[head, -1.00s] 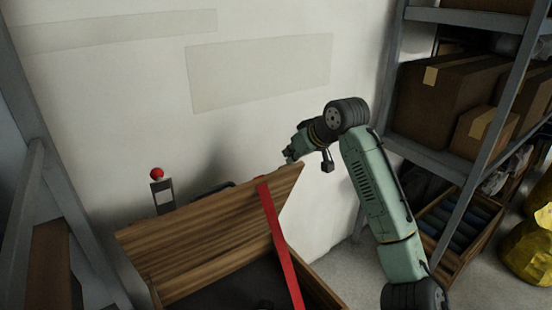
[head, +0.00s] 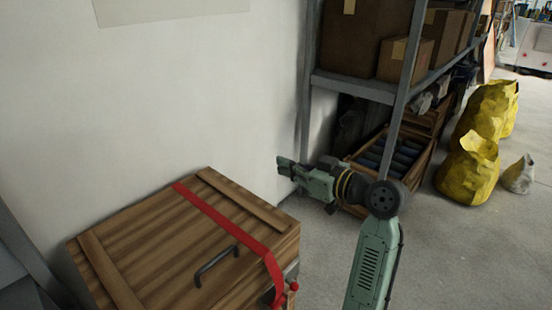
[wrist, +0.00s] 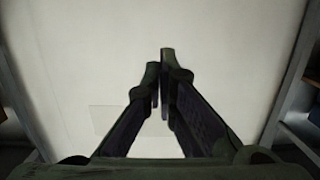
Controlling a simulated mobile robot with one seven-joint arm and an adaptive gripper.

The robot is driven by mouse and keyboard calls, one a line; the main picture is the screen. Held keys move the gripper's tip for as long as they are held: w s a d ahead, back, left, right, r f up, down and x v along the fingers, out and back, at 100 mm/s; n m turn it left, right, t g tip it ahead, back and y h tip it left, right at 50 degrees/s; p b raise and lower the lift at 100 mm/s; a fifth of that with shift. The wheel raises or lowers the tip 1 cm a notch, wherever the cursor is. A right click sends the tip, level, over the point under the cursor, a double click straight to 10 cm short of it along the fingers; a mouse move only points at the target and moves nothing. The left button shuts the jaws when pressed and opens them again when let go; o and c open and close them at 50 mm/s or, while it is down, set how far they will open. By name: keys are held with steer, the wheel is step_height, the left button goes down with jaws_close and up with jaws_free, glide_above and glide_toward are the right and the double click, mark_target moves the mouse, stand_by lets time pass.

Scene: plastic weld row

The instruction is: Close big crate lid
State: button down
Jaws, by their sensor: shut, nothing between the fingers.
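The big wooden crate (head: 110,285) stands at the lower left of the head view, against the wall. Its lid (head: 160,235) lies flat on top, down over the crate. A red strap runs across the lid, and a dark handle (head: 216,266) sits near its front edge. My gripper (head: 281,166) is beyond the crate's right back corner, above the lid and apart from it, pointing left toward the wall. In the wrist view my gripper (wrist: 160,68) has its fingers close together with nothing between them. The crate is not in the wrist view.
A metal shelf (head: 352,86) with cardboard boxes stands behind my arm. A low wooden crate of dark cylinders (head: 400,160) is under it. Yellow sacks (head: 470,170) stand on the right.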

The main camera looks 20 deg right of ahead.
step_height(320, 180, down, 7)
steer(key=s+d+b, duration=0.1)
steer(key=s+b, duration=0.1)
steer(key=b, duration=0.1)
steer(key=shift+s+d, duration=0.2)
steer(key=shift+d, duration=0.05)
